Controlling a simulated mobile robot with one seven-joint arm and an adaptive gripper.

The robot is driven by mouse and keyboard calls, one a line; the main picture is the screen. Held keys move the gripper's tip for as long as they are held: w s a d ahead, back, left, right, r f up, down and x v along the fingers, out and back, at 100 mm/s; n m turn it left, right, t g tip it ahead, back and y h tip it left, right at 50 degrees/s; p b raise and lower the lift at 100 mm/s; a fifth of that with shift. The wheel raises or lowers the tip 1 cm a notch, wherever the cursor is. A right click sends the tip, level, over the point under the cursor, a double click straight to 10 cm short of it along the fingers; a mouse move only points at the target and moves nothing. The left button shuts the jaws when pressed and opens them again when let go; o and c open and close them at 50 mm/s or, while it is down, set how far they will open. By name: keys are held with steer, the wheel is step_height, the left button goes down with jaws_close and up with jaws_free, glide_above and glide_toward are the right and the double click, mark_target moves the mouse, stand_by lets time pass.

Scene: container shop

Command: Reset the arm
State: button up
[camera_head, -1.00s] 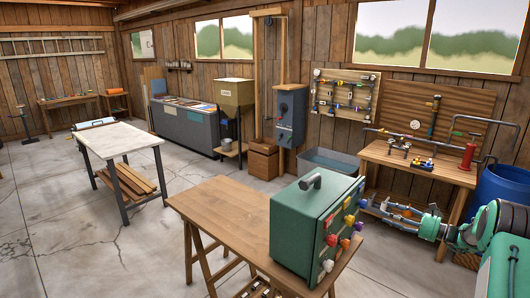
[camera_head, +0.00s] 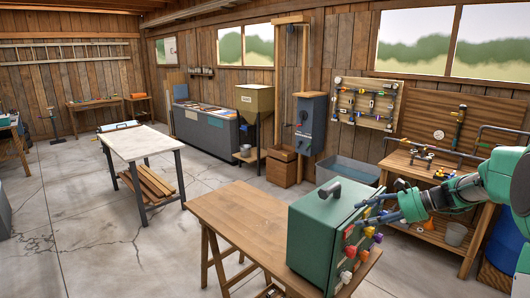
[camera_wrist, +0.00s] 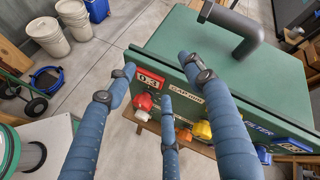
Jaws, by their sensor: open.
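My gripper (camera_head: 362,210) is at the right in the head view, its blue fingers pointing left at the knobbed face of a green box (camera_head: 318,228). The fingers are spread and hold nothing. In the wrist view my gripper (camera_wrist: 157,72) lies across the view of the box's top edge and panel. Labels there read "0.3", "GAP mm" and "FILTER". A red knob (camera_wrist: 143,101) and a yellow knob (camera_wrist: 203,130) sit near the fingers; whether any finger touches the box is unclear. The box stands upright on a wooden trestle table (camera_head: 232,210), with a dark handle on top.
A workbench (camera_head: 425,172) with pipe fittings and a blue barrel (camera_head: 500,250) stand at the right. A grey tub (camera_head: 345,172) is behind the box. A white-topped table (camera_head: 135,145) stands left. Pale buckets (camera_wrist: 48,35) show in the wrist view. Open floor lies left.

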steer(key=s+a+r+n+g+h, duration=0.1)
steer(key=s+a+r+n+h, duration=0.2)
steer(key=s+a, duration=0.55)
steer(key=s+a+r+n+g+h, duration=0.1)
steer(key=s+a+r+n+h, duration=0.2)
steer(key=s, duration=1)
steer(key=s+f+n+t+h, duration=0.1)
steer(key=s+n+h, duration=0.1)
steer(key=s, duration=0.8)
steer(key=s+a+f+n+t+h, duration=0.1)
steer(key=s+n, duration=0.3)
steer(key=s, duration=0.7)
steer(key=shift+f+n+h, duration=0.4)
steer(key=shift+f+h, duration=0.15)
steer(key=shift+h, duration=0.25)
steer(key=shift+w, duration=0.15)
